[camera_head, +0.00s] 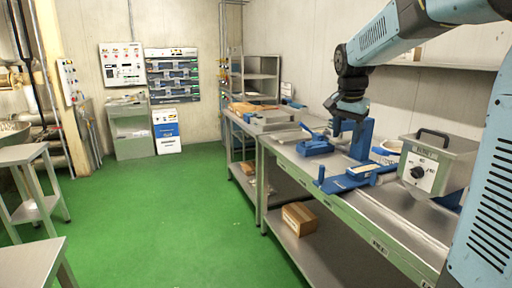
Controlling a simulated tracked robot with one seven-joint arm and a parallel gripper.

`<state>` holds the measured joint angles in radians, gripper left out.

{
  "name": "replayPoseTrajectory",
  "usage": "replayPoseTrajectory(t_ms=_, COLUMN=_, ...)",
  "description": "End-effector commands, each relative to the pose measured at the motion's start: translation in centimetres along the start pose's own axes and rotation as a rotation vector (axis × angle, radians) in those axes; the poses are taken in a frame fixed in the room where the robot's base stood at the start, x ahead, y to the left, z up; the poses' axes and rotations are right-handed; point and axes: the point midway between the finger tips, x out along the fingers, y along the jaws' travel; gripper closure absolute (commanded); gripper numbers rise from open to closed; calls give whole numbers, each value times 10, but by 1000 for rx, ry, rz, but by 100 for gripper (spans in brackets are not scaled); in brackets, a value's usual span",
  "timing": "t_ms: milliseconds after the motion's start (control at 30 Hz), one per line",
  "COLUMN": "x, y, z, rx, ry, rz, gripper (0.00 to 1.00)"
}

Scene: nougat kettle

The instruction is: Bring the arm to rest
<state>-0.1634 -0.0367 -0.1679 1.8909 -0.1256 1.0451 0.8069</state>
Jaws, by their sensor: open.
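My light blue and dark grey arm comes in from the right edge and reaches across above the workbench (272,146). My gripper (347,130) hangs down at the arm's end, open, with nothing visible between its fingers. It is in front of or beside a blue upright block (362,140) on the bench. I cannot tell the exact gap between them. A blue fixture (315,147) lies to the left of the gripper, and a longer blue fixture (350,179) lies below it in the picture.
A grey box with a dial and black handle (437,161) stands on the bench at right. A cardboard box (299,218) is on the lower shelf. A metal rack (262,78) stands at the back. Small tables (22,154) are at left. The green floor (160,215) between is clear.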

Motion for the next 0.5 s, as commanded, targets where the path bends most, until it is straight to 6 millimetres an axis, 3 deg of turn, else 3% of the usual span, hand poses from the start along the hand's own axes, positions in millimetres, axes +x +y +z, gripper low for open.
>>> replayPoseTrajectory(t_ms=200, x=-27, y=43, z=45, rx=-152, ry=15, rz=-68, gripper=47)
replayPoseTrajectory(t_ms=500, x=-44, y=97, z=111, rx=-370, ry=64, rz=-140, gripper=47)
